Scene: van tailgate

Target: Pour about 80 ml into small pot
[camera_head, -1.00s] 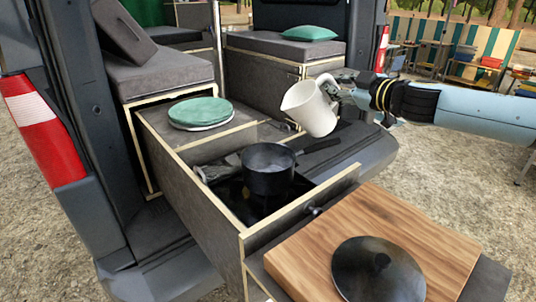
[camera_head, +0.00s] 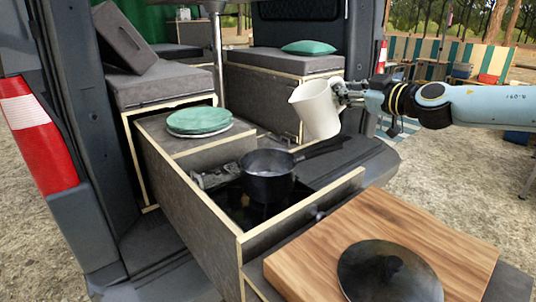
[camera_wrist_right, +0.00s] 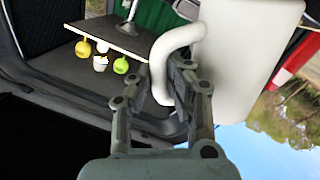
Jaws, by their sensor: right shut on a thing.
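The small dark pot (camera_head: 267,178) stands on the black stove area in the pulled-out drawer, its handle pointing right and back. Its inside shows a greyish surface, and I cannot tell what it holds. My right gripper (camera_head: 343,94) is shut on the handle of a white jug (camera_head: 317,109). The jug is tilted a little to the left, above and to the right of the pot, apart from it. No stream shows. In the right wrist view the fingers (camera_wrist_right: 172,88) close around the jug's handle (camera_wrist_right: 160,62). My left gripper is not in view.
A wooden board (camera_head: 390,240) with a black lid (camera_head: 388,272) lies at the front right. Green plates (camera_head: 199,121) sit behind the pot. The drawer's front wall (camera_head: 305,212) stands up before the pot. Air above the pot is clear.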

